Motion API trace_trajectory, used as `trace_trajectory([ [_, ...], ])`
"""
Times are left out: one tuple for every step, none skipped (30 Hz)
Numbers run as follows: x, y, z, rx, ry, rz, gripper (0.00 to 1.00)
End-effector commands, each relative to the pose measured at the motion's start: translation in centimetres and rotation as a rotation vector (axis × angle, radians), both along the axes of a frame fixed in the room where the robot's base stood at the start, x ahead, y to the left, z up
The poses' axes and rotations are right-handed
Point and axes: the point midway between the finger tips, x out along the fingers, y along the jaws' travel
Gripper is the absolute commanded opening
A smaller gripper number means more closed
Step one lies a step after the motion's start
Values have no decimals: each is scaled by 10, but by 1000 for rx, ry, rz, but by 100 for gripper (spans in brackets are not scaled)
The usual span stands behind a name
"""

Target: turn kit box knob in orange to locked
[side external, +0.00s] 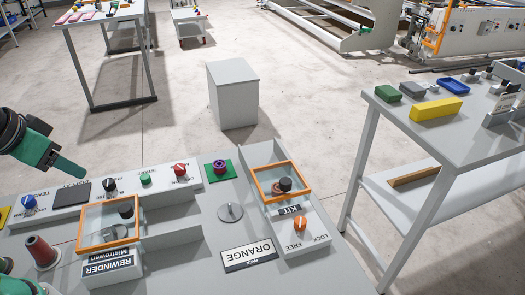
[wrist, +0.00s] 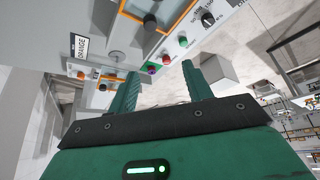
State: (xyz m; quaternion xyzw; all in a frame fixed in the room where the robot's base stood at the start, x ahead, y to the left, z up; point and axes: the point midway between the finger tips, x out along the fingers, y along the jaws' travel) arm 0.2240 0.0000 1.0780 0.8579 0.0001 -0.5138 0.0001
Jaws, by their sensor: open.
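The kit box (side external: 290,240) is a pale grey tray at the right of the near table in the side external view, with a clear orange-framed lid (side external: 281,181) over its far part. An orange knob (side external: 300,223) stands on its near end between the labels FREE and LOCK. Its exact pointing direction is too small to tell. My gripper (side external: 66,164) is green and in the air at the left, well apart from the kit box. In the wrist view my gripper (wrist: 159,69) is open, with nothing between its fingers.
A sign reading ORANGE (side external: 249,255) lies left of the kit box. The rewinder box (side external: 110,265) with another orange-framed lid (side external: 109,230) is further left. A row of knobs and buttons (side external: 146,180) runs behind it. A round grey disc (side external: 230,212) sits between the boxes.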

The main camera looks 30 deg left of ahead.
Motion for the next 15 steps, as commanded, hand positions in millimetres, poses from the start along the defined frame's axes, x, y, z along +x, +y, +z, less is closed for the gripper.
trace_trajectory([
  [0,0,0,0,0,0,48],
  [0,0,0,0,0,-1,48],
  [1,0,1,0,1,-2,48],
  [1,0,1,1,1,-4,48],
  [2,-1,2,2,2,-7,48],
  [4,-2,3,3,4,-13,48],
  [5,-2,4,4,6,-18,48],
  [7,-3,4,7,10,-25,48],
  [10,-4,6,9,14,-35,48],
  [13,-6,8,11,17,-45,48],
  [16,-7,10,14,23,-56,48],
  [20,-10,13,18,29,-74,48],
  [24,-12,14,21,35,-88,48],
  [28,-14,17,26,40,-103,48],
  [35,-17,20,31,48,-125,48],
])
